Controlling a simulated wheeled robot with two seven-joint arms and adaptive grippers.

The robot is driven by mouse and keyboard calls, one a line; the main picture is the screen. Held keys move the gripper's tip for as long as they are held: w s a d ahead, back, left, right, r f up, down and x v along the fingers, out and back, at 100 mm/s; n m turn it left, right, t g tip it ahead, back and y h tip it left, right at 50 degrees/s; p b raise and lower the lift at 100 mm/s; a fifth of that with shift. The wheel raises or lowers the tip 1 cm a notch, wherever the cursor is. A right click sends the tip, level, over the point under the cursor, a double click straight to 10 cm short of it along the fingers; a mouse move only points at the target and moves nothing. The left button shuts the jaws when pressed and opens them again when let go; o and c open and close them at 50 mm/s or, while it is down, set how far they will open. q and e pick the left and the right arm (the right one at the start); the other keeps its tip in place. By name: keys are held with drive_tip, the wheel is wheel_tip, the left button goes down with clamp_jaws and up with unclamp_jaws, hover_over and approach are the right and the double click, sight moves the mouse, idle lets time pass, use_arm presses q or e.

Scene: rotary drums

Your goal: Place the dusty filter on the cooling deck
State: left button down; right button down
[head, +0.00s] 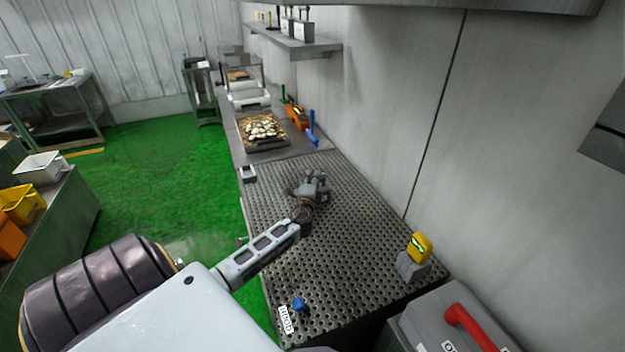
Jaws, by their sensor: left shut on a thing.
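The perforated dark metal deck (345,240), which I take for the cooling deck, runs along the wall in the middle of the head view. My left gripper (312,182) is over the far half of this deck, with my arm reaching in from the lower left. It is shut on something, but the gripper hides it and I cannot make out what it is. I cannot tell whether the gripper or its load touches the deck. No dusty filter can be made out clearly. My right gripper is not in view.
A tray of pale pieces (262,130) lies beyond the deck, with blue (312,127) and orange (296,115) items beside it. A yellow device (419,247) and a small blue item (298,304) stand on the near deck. A grey box with a red handle (470,325) is at lower right.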

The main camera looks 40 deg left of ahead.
use_arm(q)
drive_tip(key=shift+f, duration=0.1)
drive_tip(key=c, duration=1.7)
unclamp_jaws()
drive_tip(key=shift+c, duration=0.2)
drive_tip(key=o, duration=0.4)
drive_tip(key=b+v, duration=0.1)
drive_tip(key=v, duration=1.1)
drive_tip(key=shift+b, duration=0.35)
